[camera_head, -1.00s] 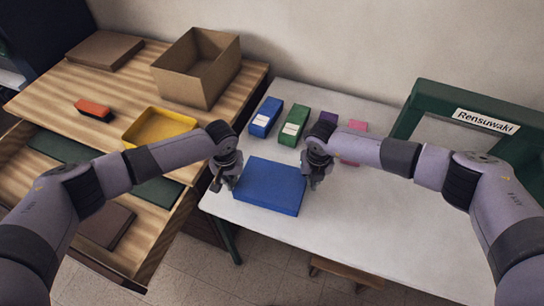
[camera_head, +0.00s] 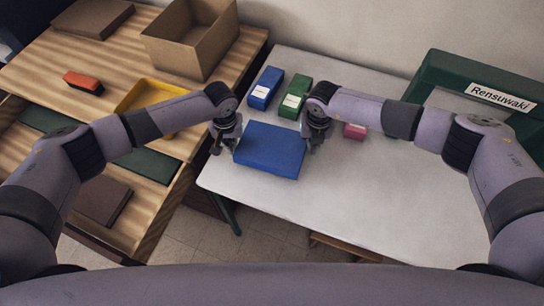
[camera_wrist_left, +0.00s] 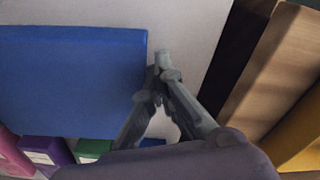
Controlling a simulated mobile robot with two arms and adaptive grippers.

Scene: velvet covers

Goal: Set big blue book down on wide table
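The big blue book (camera_head: 270,150) lies flat between my two grippers, over the left part of the wide grey-white table (camera_head: 370,205). I cannot tell whether it touches the tabletop. My left gripper (camera_head: 226,144) is at the book's left edge. In the left wrist view, the left fingers (camera_wrist_left: 160,72) are shut together beside the edge of the book (camera_wrist_left: 70,80), not around it. My right gripper (camera_head: 312,142) is at the book's right edge. Its fingers are small and partly hidden, so their opening is unclear.
Behind the book stand a blue box (camera_head: 267,87) and a green box (camera_head: 296,97); a pink one (camera_head: 355,131) is beside my right arm. A green case labelled Rensuwaki (camera_head: 460,80) stands at the back right. A wooden desk is at left. The table's front right is clear.

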